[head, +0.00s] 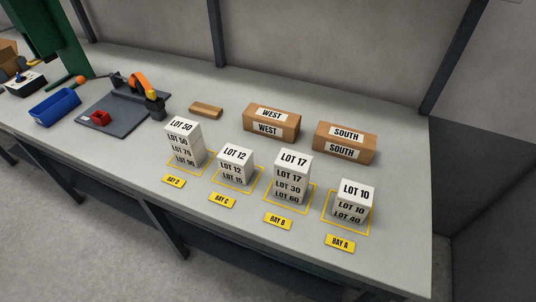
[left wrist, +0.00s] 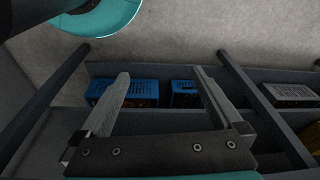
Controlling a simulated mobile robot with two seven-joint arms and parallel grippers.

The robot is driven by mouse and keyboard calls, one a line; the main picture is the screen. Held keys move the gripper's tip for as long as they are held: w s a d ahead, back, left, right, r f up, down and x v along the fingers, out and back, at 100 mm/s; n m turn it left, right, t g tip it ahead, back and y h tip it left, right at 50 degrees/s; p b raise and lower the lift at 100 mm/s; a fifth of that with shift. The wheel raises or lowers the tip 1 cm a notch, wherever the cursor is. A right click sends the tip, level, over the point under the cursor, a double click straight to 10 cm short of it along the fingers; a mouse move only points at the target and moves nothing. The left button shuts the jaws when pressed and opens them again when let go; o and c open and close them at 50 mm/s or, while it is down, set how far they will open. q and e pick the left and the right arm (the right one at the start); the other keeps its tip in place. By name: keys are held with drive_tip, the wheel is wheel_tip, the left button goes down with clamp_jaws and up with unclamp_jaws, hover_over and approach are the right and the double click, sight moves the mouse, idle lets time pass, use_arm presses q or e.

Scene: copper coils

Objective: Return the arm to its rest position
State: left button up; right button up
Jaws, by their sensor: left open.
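My left gripper (left wrist: 160,100) shows in the left wrist view with its two fingers spread apart and nothing between them. It hangs in front of shelving, away from the worktop. Neither of my grippers shows in the head view. On the bench (head: 400,130) stand stacks of white boxes in yellow outlines: a LOT 50 stack (head: 184,142), a LOT 12 stack (head: 235,164), a LOT 17 stack (head: 291,178) and a LOT 10 stack (head: 355,201). Yellow labels for Bays D, C, B and A lie before them.
Brown cartons marked WEST (head: 271,123) and SOUTH (head: 345,143) stand behind the stacks. A blue bin (head: 55,107) and an orange-handled tool (head: 146,88) are at left. Shelving below holds blue crates (left wrist: 122,92) and a grey crate (left wrist: 290,95); dark posts flank the gripper.

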use_arm(q)
drive_tip(key=s+a+f+g+b, duration=0.1)
drive_tip(key=s+a+f+b, duration=0.1)
drive_tip(key=s+f, duration=1.1)
drive_tip(key=shift+a+f+b, duration=0.15)
drive_tip(key=shift+f+b, duration=0.7)
drive_tip(key=shift+b, duration=0.05)
